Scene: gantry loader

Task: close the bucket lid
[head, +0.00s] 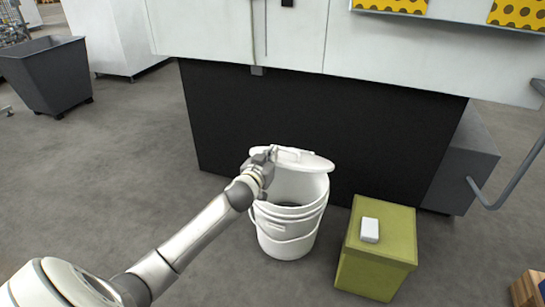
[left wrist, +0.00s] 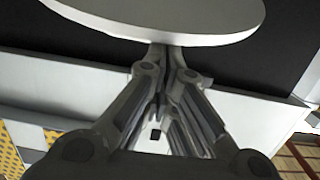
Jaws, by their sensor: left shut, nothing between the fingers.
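The white bucket (head: 288,226) stands upright on the floor in the head view, its mouth partly open with a dark inside showing. The white lid (head: 306,161) is above the bucket's mouth, toward its back rim, and tilted. My left gripper (head: 268,156) is at the left edge of the lid, with its fingers shut and nothing between them. In the left wrist view the lid (left wrist: 165,22) fills the top, and the fingertips (left wrist: 165,52) are at its edge; I cannot tell if they touch it. My right gripper is not in view.
A green box (head: 383,240) with a small white block (head: 370,230) on it stands close to the right of the bucket. A large white and black machine (head: 290,120) is right behind. A dark bin (head: 48,75) stands far left.

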